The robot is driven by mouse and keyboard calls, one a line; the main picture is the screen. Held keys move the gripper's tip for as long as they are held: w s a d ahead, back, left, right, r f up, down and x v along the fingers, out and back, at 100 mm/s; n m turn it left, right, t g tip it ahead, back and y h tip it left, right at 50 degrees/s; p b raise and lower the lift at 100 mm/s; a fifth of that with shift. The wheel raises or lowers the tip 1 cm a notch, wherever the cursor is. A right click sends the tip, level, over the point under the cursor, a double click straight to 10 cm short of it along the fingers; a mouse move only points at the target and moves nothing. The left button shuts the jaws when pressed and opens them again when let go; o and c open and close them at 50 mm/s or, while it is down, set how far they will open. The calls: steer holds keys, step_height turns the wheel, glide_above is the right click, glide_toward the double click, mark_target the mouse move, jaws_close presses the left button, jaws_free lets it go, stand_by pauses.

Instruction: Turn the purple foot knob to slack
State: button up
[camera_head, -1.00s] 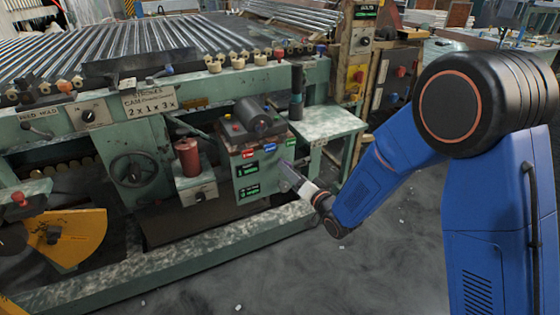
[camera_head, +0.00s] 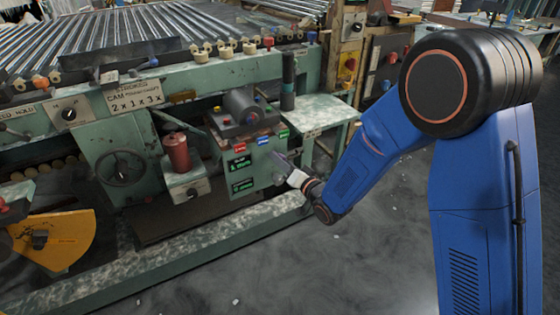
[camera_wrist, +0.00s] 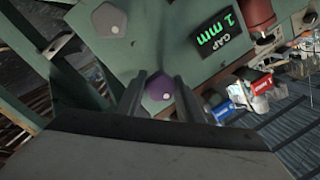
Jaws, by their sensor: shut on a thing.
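There the gripper hides the knob. Which setting the knob points to cannot be read.
A pale faceted knob (camera_wrist: 109,20) and a green-lit gap display reading 1 mm (camera_wrist: 216,34) lie close by on the panel. A green side table (camera_head: 318,112) stands above and right of my gripper. Open floor (camera_head: 330,250) lies in front.

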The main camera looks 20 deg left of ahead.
steer(key=shift+n, duration=0.3)
steer(key=n, duration=0.3)
steer(key=n+h, duration=0.1)
steer(key=n, duration=0.5)
steer(key=shift+n, duration=0.3)
steer(key=n+h, duration=0.1)
steer(key=n, duration=0.2)
steer(key=n+t, duration=0.1)
steer(key=n, duration=0.4)
steer(key=shift+s+n+h, duration=0.1)
steer(key=shift+n+h, duration=0.2)
steer(key=shift+n, duration=0.1)
steer(key=n+t, duration=0.1)
steer(key=n, duration=0.5)
steer(key=shift+f+h, duration=0.1)
steer(key=shift+h, duration=0.2)
